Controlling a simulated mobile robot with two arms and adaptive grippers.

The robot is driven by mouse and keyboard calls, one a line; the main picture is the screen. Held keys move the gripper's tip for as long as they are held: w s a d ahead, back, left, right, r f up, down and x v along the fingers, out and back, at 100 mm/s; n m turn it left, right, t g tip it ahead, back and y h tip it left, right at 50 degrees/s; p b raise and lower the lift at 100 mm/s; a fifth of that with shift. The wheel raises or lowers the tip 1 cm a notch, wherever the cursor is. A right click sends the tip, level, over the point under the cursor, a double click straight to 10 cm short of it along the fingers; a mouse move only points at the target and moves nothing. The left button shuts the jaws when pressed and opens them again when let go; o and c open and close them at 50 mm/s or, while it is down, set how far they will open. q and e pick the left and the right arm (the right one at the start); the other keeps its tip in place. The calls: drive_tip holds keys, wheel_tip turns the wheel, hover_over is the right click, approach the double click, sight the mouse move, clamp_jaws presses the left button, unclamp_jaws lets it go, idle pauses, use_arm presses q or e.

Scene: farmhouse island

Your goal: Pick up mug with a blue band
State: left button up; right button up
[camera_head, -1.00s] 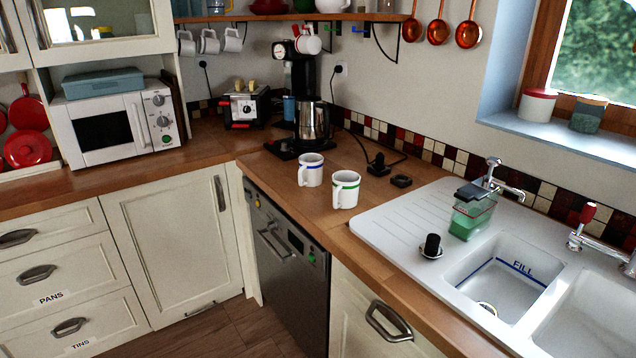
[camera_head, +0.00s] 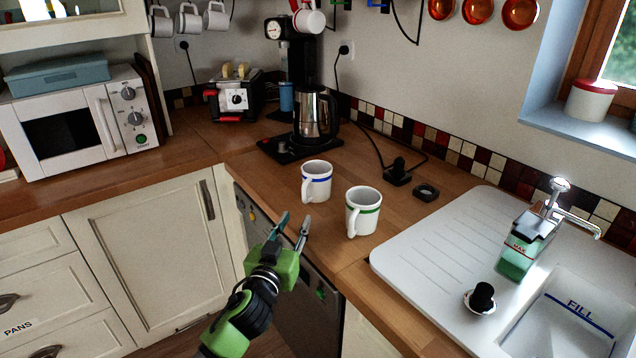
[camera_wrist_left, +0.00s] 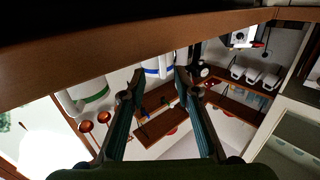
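The white mug with a blue band (camera_head: 316,181) stands upright on the wooden counter, its handle toward the left front. A white mug with a green band (camera_head: 363,211) stands to its right and nearer. My left gripper (camera_head: 293,228) is open and empty, in front of the blue-banded mug and apart from it, near the counter's front edge. In the left wrist view, the blue-banded mug (camera_wrist_left: 157,67) shows beyond and between the open fingers (camera_wrist_left: 153,90), partly cut off by the counter edge. The green-banded mug (camera_wrist_left: 84,96) is at the left there. My right gripper is not in view.
A coffee machine with a steel jug (camera_head: 315,115) stands behind the mugs. A black plug (camera_head: 397,172) with a cable and a small dark block (camera_head: 426,192) lie to the right. The white sink (camera_head: 440,245) is at the right. The counter left of the blue-banded mug is clear.

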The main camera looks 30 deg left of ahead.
sight(304, 197)
use_arm(q)
drive_tip(key=shift+w+a+r, duration=0.2)
drive_tip(key=shift+w+r, duration=0.15)
drive_tip(key=shift+w, duration=0.2)
drive_tip(key=shift+w+a+r, duration=0.2)
drive_tip(key=shift+w+r, duration=0.1)
drive_tip(key=shift+w, duration=0.25)
drive_tip(key=shift+p+x, duration=0.3)
drive_tip(key=shift+x, duration=0.75)
drive_tip(key=shift+w+a+f, duration=0.15)
drive_tip(key=shift+w+f, duration=0.15)
drive_tip(key=shift+w, duration=0.2)
drive_tip(key=shift+w+a+r, duration=0.15)
drive_tip(key=shift+w+r, duration=0.05)
drive_tip(key=shift+w, duration=0.05)
drive_tip(key=p+x, duration=0.1)
drive_tip(key=x, duration=0.2)
drive_tip(key=shift+a+r, duration=0.15)
drive_tip(key=shift+w+a, duration=0.1)
drive_tip(key=shift+w, duration=0.4)
clamp_jaws()
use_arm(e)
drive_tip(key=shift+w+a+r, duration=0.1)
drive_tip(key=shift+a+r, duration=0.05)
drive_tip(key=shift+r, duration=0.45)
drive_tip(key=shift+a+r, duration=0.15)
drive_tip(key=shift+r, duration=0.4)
